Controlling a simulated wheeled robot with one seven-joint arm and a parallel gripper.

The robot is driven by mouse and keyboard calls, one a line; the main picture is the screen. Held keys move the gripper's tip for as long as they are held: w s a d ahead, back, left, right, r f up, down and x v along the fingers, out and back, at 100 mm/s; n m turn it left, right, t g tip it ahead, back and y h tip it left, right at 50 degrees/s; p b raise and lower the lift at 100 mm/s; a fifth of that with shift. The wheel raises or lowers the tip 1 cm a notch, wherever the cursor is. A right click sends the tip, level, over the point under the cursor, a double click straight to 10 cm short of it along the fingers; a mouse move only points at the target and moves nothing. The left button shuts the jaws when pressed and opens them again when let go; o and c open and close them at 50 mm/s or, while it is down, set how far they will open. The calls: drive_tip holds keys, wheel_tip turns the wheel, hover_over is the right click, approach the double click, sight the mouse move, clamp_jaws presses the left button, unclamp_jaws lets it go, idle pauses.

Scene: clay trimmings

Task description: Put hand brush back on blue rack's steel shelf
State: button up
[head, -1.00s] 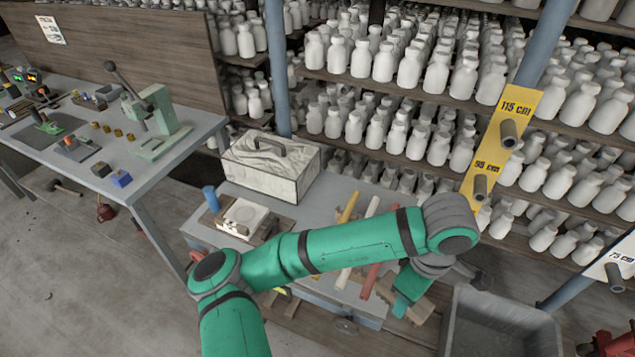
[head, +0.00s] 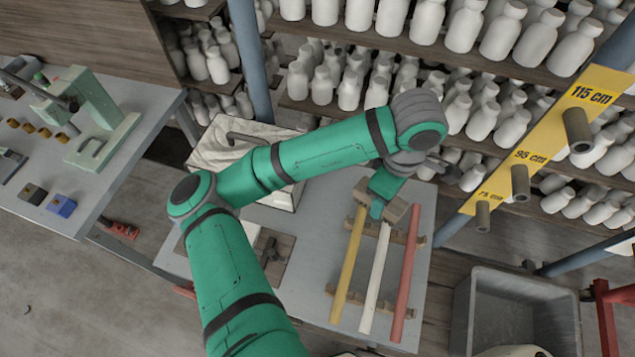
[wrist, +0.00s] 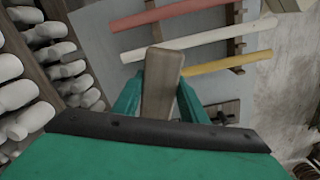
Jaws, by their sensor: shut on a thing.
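My gripper (head: 380,204) is shut on a wooden piece, which I take to be the hand brush (wrist: 163,82). In the wrist view its plain brown block stands between the two green fingers (wrist: 158,100); I cannot see bristles. In the head view the brush (head: 397,210) shows partly beside the fingers, over the far end of the coloured rods. The blue rack (head: 252,75) has blue posts and wooden boards full of white bottles. I cannot make out a steel shelf on it.
A grey-blue table below holds yellow (head: 347,265), white (head: 376,275) and red (head: 405,270) rods on wooden rests. Pegs jut from the yellow height strip (head: 545,150) at the right. A grey bin (head: 515,315) stands at lower right. A white box (head: 230,150) is partly behind my arm.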

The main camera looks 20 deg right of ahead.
drive_tip(key=w+a+f, duration=0.2)
drive_tip(key=w, duration=0.1)
drive_tip(key=w+a+f, duration=0.6)
drive_tip(key=w, duration=0.1)
drive_tip(key=shift+a+f, duration=0.1)
drive_tip(key=shift+a, duration=0.15)
drive_tip(key=shift+w+a+f, duration=0.3)
drive_tip(key=shift+w+f, duration=0.1)
drive_tip(key=shift+f, duration=0.25)
drive_tip(key=shift+a+f, duration=0.15)
drive_tip(key=shift+f, duration=1.6)
drive_tip(key=shift+f, duration=0.15)
drive_tip(key=o, duration=0.9)
drive_tip(key=shift+w, duration=0.1)
wheel_tip(320, 180, up, 12)
drive_tip(key=shift+r, duration=0.15)
